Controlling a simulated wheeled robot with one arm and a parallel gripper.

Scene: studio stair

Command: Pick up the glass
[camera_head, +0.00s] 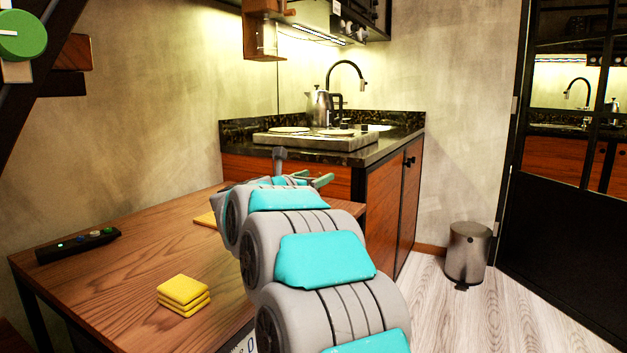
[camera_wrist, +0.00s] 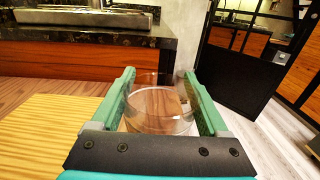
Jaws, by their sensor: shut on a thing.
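The glass (camera_wrist: 160,107) is clear and stands between the two green fingers of my gripper (camera_wrist: 162,95) in the wrist view. The fingers are shut on it, one at each side. Its lower part is partly hidden by the dark front of my gripper. In the head view my gripper (camera_head: 298,180) is above the far part of the wooden table, mostly behind my arm. The glass cannot be made out there.
The wooden table (camera_head: 105,268) bears a stack of yellow sponges or cloths (camera_head: 184,294), a black strip with lit buttons (camera_head: 79,246) and a light wooden board (camera_wrist: 45,140). A kitchen counter (camera_head: 385,150) stands behind. A metal bin (camera_head: 467,253) stands on the floor at right.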

